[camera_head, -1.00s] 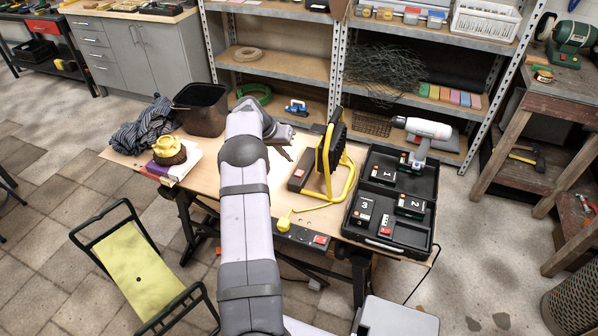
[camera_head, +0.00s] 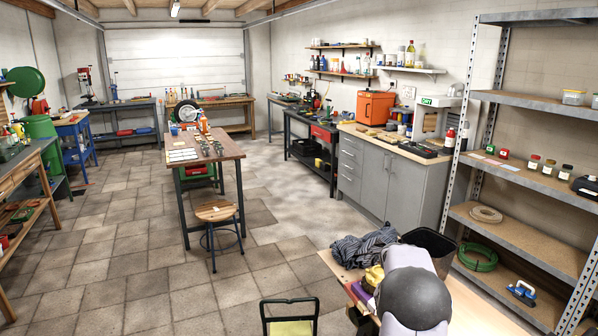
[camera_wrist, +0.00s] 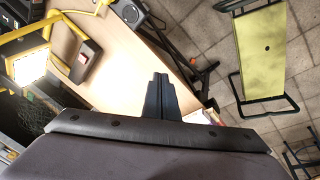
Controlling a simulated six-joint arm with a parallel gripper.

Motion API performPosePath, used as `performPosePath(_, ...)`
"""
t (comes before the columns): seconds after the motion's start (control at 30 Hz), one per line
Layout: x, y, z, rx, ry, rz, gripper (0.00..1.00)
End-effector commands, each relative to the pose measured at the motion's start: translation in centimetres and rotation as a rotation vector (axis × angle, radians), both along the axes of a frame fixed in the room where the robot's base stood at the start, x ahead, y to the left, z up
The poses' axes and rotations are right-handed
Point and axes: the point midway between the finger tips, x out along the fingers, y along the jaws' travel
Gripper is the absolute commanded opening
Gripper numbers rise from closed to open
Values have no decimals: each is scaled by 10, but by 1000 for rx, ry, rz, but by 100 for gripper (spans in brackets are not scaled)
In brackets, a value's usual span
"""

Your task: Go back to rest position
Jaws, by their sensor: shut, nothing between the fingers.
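My gripper (camera_wrist: 161,88) shows in the wrist view as two dark fingers pressed together, with nothing between them. It is above the wooden worktable (camera_wrist: 118,68), close to the table's edge. The worktable also shows at the bottom right of the head view (camera_head: 345,270), mostly cut off. My grey arm rises over it there, and the gripper itself is out of that picture.
The yellow work lamp (camera_wrist: 33,65) stands on the table at the left of the wrist view. The yellow-seated folding chair (camera_wrist: 262,45) is on the floor beside the table. A striped cloth (camera_head: 358,246) and dark bin (camera_head: 443,247) sit near my arm.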

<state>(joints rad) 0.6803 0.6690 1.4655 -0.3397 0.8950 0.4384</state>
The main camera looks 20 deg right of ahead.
Motion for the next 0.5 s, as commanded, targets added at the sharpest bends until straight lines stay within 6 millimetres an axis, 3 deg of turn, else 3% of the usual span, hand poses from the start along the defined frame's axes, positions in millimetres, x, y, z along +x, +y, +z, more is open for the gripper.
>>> performPosePath(0.03,8,36,11,23,1,75,0)
performPosePath(0.23,4,166,30,117,14,348,0)
performPosePath(0.4,-34,264,38,189,33,571,0)
performPosePath(0.5,-63,308,39,224,45,686,0)
